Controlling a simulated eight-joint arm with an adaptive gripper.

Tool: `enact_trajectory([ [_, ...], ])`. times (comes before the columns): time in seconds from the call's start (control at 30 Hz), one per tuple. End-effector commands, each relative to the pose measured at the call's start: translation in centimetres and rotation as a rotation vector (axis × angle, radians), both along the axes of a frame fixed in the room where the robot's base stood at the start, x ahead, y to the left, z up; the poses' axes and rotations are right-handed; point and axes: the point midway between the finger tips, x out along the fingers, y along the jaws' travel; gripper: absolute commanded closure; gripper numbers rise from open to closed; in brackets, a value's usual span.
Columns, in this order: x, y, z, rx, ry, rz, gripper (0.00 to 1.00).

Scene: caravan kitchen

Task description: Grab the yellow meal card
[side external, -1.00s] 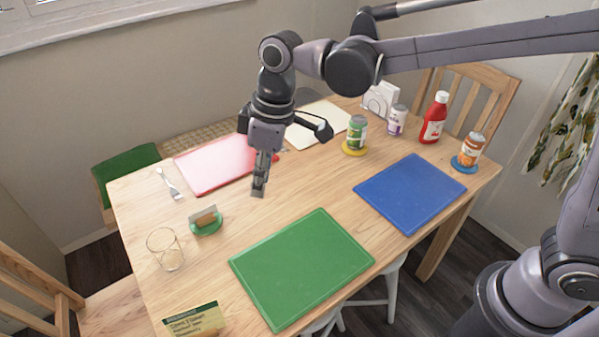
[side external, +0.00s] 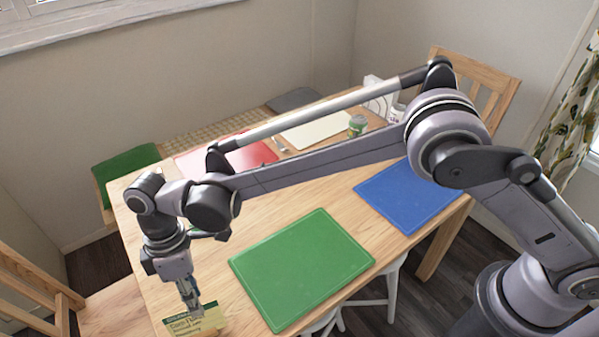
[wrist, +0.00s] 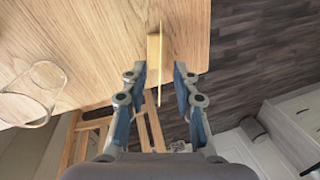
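The yellow meal card (side external: 208,322), with a dark green top band and printed text, stands upright near the front left table edge in the side view. In the wrist view the card (wrist: 161,45) is seen nearly edge-on, beside a small wooden block (wrist: 153,47). My gripper (side external: 191,307) points down at the card, and its fingertips cover part of it in the side view. In the wrist view my gripper (wrist: 160,72) is open, with one blue-padded finger on each side of the card and visible gaps. I see no contact.
A clear glass (wrist: 30,108) stands left of the gripper in the wrist view. A green mat (side external: 300,268) lies to the right in the side view, with a blue mat (side external: 408,195) beyond. The table edge is close to the card; a wooden chair (side external: 35,290) stands beyond.

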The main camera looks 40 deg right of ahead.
Motion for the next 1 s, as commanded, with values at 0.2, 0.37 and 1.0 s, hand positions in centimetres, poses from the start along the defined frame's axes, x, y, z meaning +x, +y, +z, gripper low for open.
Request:
enact_trajectory([
  [0.2,-0.4,0.1,-2.2,0.001,0.0,-0.001,0.71],
  [0.37,-0.7,0.3,-3.3,0.001,-0.001,-0.001,0.71],
  [1.0,-1.5,0.8,-7.5,0.0,-0.001,-0.002,0.71],
])
